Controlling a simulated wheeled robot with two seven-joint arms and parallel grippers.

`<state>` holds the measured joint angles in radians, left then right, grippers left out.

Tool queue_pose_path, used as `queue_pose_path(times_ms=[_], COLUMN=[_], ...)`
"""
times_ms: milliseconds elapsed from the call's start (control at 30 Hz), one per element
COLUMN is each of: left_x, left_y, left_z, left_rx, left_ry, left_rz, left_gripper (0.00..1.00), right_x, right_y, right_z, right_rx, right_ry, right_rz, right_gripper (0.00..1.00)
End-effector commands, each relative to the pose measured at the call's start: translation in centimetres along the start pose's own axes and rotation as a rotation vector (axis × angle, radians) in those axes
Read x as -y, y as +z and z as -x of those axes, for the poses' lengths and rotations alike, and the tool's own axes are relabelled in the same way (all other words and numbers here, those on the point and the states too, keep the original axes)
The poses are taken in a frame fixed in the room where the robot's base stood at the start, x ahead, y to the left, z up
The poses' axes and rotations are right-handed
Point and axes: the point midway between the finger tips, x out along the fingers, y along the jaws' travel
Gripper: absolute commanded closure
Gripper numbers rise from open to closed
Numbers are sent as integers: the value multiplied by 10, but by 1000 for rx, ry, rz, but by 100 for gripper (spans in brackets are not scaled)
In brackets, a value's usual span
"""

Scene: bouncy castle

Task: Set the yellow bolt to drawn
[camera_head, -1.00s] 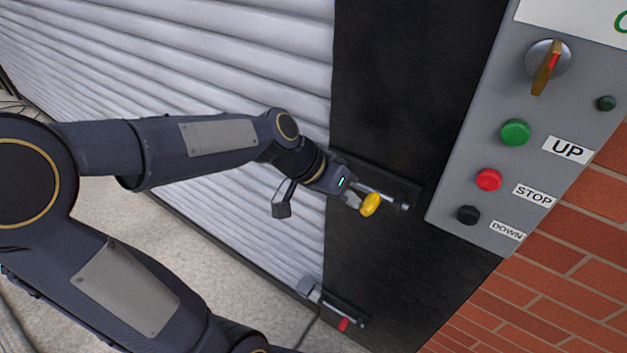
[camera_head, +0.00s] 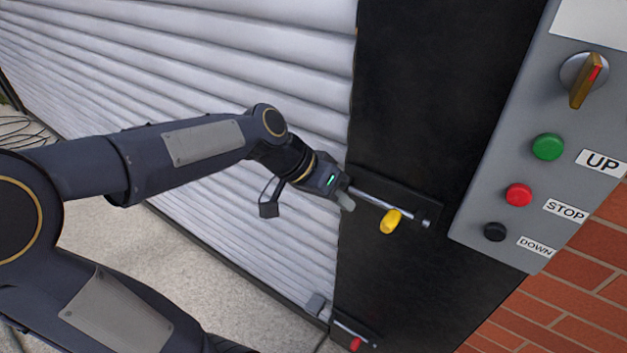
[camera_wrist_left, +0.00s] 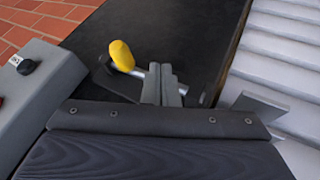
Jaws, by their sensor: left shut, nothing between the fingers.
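The yellow bolt has a bright yellow knob (camera_head: 390,221) on a thin metal rod, mounted on a dark plate on the black panel beside the shutter. The rod's right end shows just past the knob. My left gripper (camera_head: 347,201) is shut and empty, to the left of the knob and apart from it, near the rod's left part. In the left wrist view, the shut fingers (camera_wrist_left: 161,84) stand right of the yellow knob (camera_wrist_left: 122,56) and hide part of the rod. The gripper and wrist cover the rod's left end in the head view. My right gripper is out of view.
A red-knobbed bolt (camera_head: 356,344) sits lower down. A grey control box (camera_head: 500,165) with a selector and green, red and black buttons stands to the right, above a brick wall (camera_head: 540,310). The ribbed shutter (camera_head: 250,60) fills the left.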

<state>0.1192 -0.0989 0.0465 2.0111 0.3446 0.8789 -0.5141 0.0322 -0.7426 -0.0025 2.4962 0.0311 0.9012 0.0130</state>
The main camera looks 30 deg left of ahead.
Motion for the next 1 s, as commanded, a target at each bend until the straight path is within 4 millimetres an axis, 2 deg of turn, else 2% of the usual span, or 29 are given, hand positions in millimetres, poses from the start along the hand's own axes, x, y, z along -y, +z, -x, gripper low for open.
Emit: queue_pose_path(times_ms=[200,400,1000], left_x=[1,1,1], left_y=[-1,0,1], left_z=[40,61,64], left_rx=[-6,-2,0], left_ry=[-4,-2,-2], left_rz=[2,2,3], left_gripper=[100,100,100], right_x=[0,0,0], right_y=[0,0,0], right_z=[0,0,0], right_rx=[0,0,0], right_ry=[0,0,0], right_rz=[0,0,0], right_gripper=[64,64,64])
